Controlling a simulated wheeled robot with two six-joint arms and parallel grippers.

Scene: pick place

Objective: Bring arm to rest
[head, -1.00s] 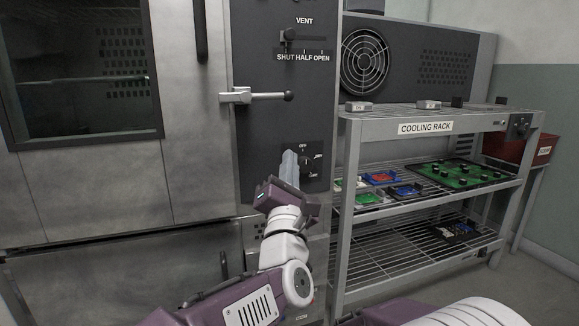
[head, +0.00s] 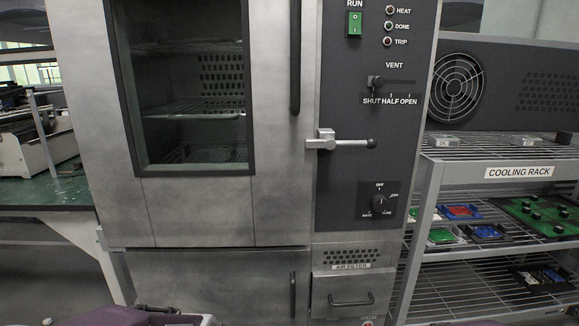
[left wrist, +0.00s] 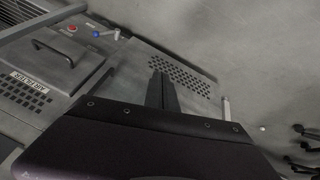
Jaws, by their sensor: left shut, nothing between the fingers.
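My left gripper (left wrist: 161,92) shows in the left wrist view with its two dark fingers together and nothing between them. In the head view only a purple part of my arm shows at the bottom left edge, low in front of the oven (head: 200,215). The fingers are apart from the oven's dial (head: 379,203) and door latch (head: 340,143). My right gripper is in neither view.
The oven door is shut; its vent slider (head: 376,82) is at SHUT. An air filter drawer (head: 345,285) sits low on the oven. The cooling rack (head: 430,205) at right holds several coloured trays. A green-topped bench (head: 50,190) stands at left.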

